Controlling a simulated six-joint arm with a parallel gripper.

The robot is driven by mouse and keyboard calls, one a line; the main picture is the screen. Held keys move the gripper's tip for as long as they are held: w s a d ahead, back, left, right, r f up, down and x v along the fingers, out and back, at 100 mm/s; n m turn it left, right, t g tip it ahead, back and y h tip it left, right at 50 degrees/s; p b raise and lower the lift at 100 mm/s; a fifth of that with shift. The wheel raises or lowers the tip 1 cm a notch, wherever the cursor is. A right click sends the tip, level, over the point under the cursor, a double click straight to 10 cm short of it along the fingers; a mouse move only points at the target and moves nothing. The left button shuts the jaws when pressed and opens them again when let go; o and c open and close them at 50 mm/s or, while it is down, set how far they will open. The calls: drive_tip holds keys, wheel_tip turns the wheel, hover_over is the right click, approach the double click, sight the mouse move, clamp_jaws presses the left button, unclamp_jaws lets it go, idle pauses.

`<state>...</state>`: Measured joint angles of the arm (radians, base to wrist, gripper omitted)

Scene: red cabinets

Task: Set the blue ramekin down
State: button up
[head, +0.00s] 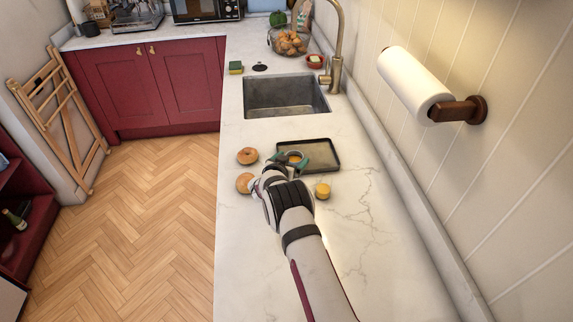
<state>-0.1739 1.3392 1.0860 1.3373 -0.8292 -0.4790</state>
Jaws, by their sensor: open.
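My gripper (292,160) reaches over the counter to the near left part of a dark shallow tray (335,155). Its teal fingers are open.
A small yellow item (322,190) sits right of my wrist. The sink (285,95) lies beyond the tray. The marble counter (370,240) is clear at the near right.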

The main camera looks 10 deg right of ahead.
drive_tip(key=v, duration=1)
drive_tip(key=shift+s+a, duration=0.1)
drive_tip(key=shift+s, duration=0.1)
drive_tip(key=s+a+r+n+g+y, duration=0.1)
drive_tip(key=s+a+r+y, duration=0.1)
drive_tip(key=s+r+y, duration=0.3)
drive_tip(key=s+a+r+g+y, duration=0.1)
drive_tip(key=s+a+r+y, duration=0.15)
drive_tip(key=r, duration=0.55)
drive_tip(key=s+r+g+y, duration=0.2)
drive_tip(key=s+r+g, duration=0.1)
drive_tip(key=s, duration=0.7)
drive_tip(key=s+d+g, duration=0.2)
drive_tip(key=s+g, duration=0.1)
drive_tip(key=s, duration=1.1)
drive_tip(key=s+d+g+h, duration=0.1)
drive_tip(key=s+d+g, duration=0.1)
drive_tip(key=s, duration=1.3)
drive_tip(key=shift+d+f+m+g, duration=0.2)
drive_tip(key=shift+m+g, duration=0.1)
drive_tip(key=shift+g, duration=0.6)
